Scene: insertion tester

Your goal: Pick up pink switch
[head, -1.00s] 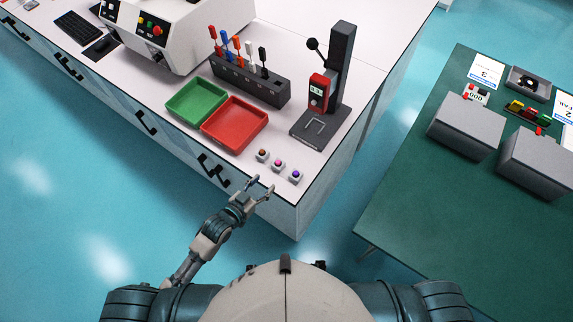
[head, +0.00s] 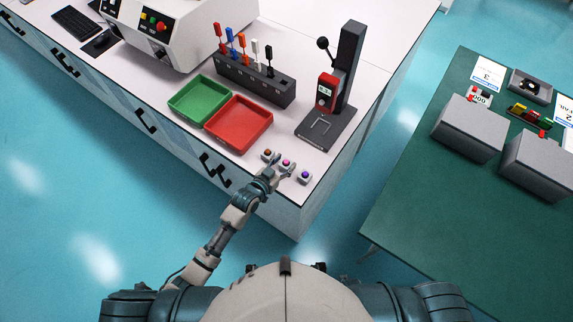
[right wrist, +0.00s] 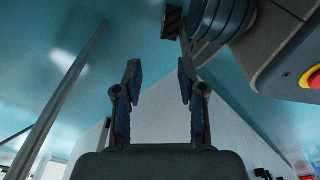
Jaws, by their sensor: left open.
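The pink switch (head: 286,162) is a small pale block with a pink top, standing near the front edge of the white bench. An orange-brown-topped switch (head: 268,154) stands to its left and a purple-topped switch (head: 305,176) to its right. My left gripper (head: 281,168) is open at the front side of the pink switch, its fingers partly covering the switch's lower part. I cannot tell whether they touch it. My right gripper (right wrist: 160,80) is open and empty in the right wrist view, with no switch between its fingers.
A red tray (head: 238,145) and a green tray (head: 199,118) lie behind and left of the switches. A dark test stand (head: 345,75) and a rack of coloured tools (head: 250,83) stand farther back. A green table (head: 420,190) is at right.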

